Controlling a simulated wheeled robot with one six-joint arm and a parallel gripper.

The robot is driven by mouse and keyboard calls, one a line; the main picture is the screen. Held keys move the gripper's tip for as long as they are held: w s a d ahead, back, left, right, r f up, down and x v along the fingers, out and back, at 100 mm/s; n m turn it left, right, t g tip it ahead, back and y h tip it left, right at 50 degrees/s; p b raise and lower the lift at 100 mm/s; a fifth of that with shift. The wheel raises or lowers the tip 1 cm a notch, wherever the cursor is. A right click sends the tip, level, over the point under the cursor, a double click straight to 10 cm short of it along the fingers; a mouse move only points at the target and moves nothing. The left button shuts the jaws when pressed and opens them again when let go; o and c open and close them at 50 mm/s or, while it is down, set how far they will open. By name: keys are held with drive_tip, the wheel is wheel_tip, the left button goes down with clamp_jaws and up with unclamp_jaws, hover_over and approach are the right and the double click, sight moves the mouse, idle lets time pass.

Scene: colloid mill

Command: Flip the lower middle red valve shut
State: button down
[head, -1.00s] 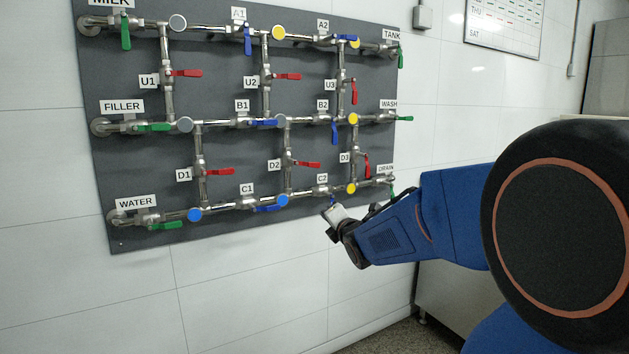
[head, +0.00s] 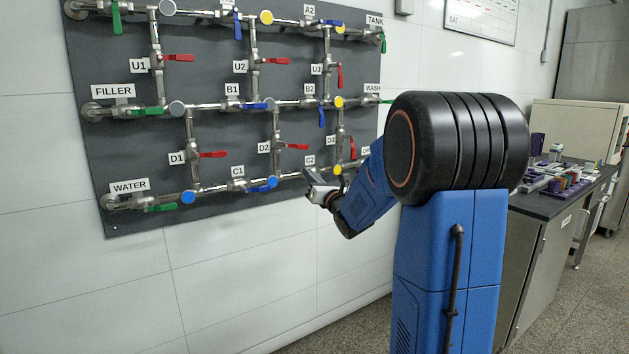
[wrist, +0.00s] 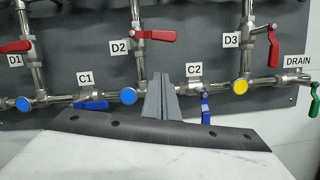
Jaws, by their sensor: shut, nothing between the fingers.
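The lower middle red valve, labelled D2, sits on the middle vertical pipe. Its red handle (head: 293,146) points right, crosswise to the pipe. In the wrist view the D2 handle (wrist: 154,36) is at the upper middle, above the fingers and slightly left, also pointing right. My gripper (head: 310,178) is below and right of D2 in the head view, in front of the lower pipe near C2. In the wrist view its fingers (wrist: 160,80) are shut together, empty, overlapping the lower pipe between C1 and C2. Contact with the pipe cannot be told.
The blue C2 handle (wrist: 205,108) hangs down just right of the fingers. The D3 red handle (wrist: 273,47) hangs down farther right. The blue C1 handle (wrist: 92,105) is to the left. A bench (head: 575,190) with small items stands at right. The wall below the panel is clear.

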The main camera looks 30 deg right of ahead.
sight(302, 147)
drive_tip(key=w+r, duration=0.4)
drive_tip(key=r, duration=0.1)
drive_tip(key=shift+w+d, duration=0.25)
drive_tip(key=shift+d, duration=0.2)
